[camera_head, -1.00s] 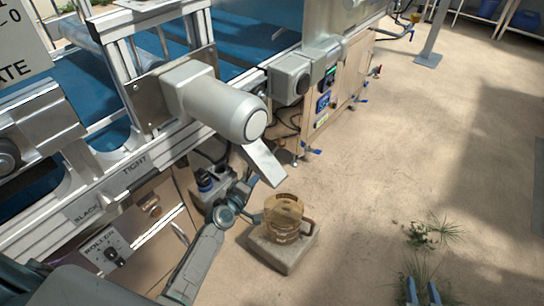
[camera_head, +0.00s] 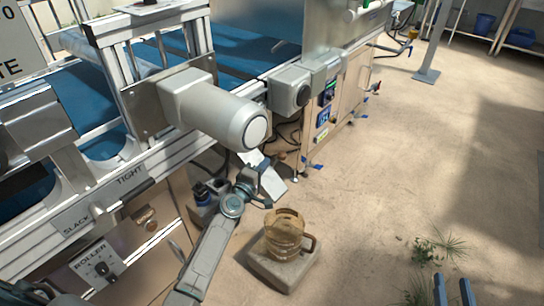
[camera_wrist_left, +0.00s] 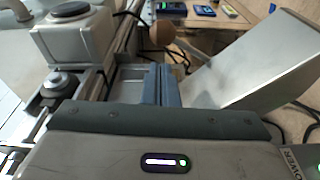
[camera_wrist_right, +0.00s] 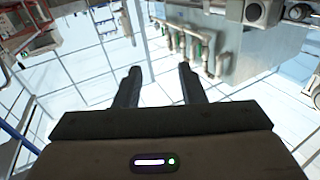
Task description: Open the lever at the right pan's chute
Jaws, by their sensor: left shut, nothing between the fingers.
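The chute (camera_head: 273,184) is a sloping bare metal plate below the grey motor housing; it also fills the right of the left wrist view (camera_wrist_left: 250,65). A round brown knob (camera_wrist_left: 160,32), which may be the lever's end, shows just beyond my left fingers; I cannot tell whether they touch. My left gripper (camera_wrist_left: 160,85) is shut and empty beside the chute's left edge. In the head view its arm hides part of the chute. My right gripper (camera_wrist_right: 160,78) is open and empty, far from the chute; its fingers show at the bottom right of the head view (camera_head: 453,290).
An amber jug (camera_head: 284,228) stands on a stone block (camera_head: 285,271) below the chute. The grey motor housing (camera_head: 212,112) overhangs my left arm. A dark blue-capped bottle (camera_head: 203,191) is left of the arm. The floor at right is open, with small plants (camera_head: 435,250).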

